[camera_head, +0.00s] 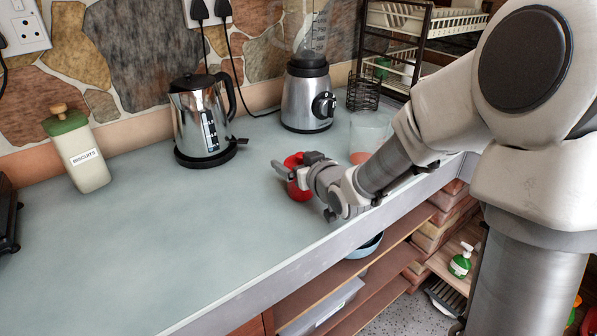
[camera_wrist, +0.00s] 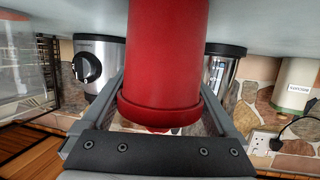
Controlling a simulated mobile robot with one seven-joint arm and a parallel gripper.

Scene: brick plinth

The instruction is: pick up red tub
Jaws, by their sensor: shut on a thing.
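The red tub (camera_head: 296,176) is on the grey counter (camera_head: 130,240), in front of the blender, and partly hidden behind my gripper in the head view. In the wrist view the red tub (camera_wrist: 166,60) fills the middle, with its wider rim low in the picture. My gripper (camera_head: 293,176) is shut on the tub, one finger on each side of it. The wrist view shows the gripper's fingers (camera_wrist: 165,112) flanking the tub. I cannot tell whether the tub's base touches the counter.
A kettle (camera_head: 203,118) and a blender (camera_head: 307,98) stand behind, near the stone wall. A biscuits canister (camera_head: 78,155) is at left. A clear container (camera_head: 369,135) and a dish rack (camera_head: 420,40) are at back right.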

